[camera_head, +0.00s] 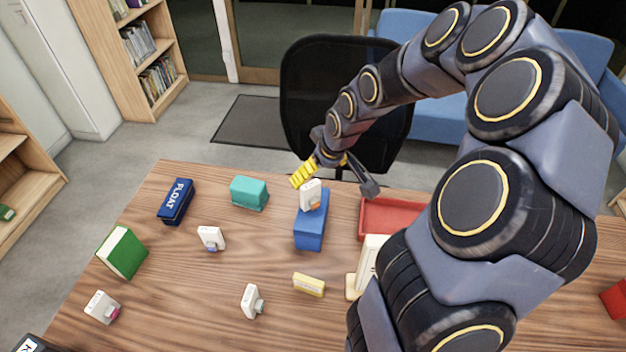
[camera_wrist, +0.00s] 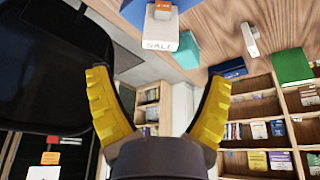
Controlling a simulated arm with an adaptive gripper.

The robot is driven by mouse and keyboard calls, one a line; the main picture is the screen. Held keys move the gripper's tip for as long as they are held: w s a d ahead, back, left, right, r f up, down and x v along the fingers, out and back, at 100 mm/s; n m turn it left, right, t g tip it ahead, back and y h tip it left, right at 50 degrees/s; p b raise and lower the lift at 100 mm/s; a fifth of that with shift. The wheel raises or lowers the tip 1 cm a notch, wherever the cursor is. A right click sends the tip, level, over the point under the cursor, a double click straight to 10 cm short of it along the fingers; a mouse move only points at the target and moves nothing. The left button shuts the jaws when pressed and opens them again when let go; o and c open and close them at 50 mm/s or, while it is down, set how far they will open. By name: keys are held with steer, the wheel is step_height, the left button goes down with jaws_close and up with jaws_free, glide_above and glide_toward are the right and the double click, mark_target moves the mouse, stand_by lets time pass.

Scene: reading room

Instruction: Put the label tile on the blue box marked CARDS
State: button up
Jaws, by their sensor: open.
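A white label tile (camera_head: 311,193) with an orange part appears at the far end of the blue box (camera_head: 310,233), seemingly on its top. The box's marking cannot be read. In the wrist view the tile (camera_wrist: 160,30) is at the top, its face lettered like "SALE", with the blue box (camera_wrist: 132,12) behind it. My gripper (camera_head: 334,184) is at the table's far edge, just beyond the tile. It also shows in the wrist view (camera_wrist: 158,76), yellow fingers wide apart with nothing between them; the tile lies past the fingertips.
Left of the box are a teal box (camera_head: 249,192), a navy FLOAT box (camera_head: 175,201) and a green book (camera_head: 122,252). Similar white pieces (camera_head: 211,238) and a yellow block (camera_head: 309,285) lie nearer. A red tray (camera_head: 390,219) is to the right, a black chair (camera_head: 318,88) behind.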

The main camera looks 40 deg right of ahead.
steer(key=s+a+r+n+g, duration=0.1)
steer(key=s+a+r+g, duration=0.1)
steer(key=s+a+r, duration=0.35)
steer(key=s+a+r+g, duration=0.1)
steer(key=s+a+r, duration=0.1)
steer(key=s+a, duration=0.5)
steer(key=s+a+r+g, duration=0.1)
steer(key=s+a, duration=0.2)
steer(key=s, duration=0.2)
steer(key=s+a+r+m+g, duration=0.1)
steer(key=s+a+g, duration=0.1)
steer(key=s, duration=0.4)
steer(key=shift+s+a+r, duration=0.15)
steer(key=shift+s+a, duration=0.05)
steer(key=shift+a, duration=0.6)
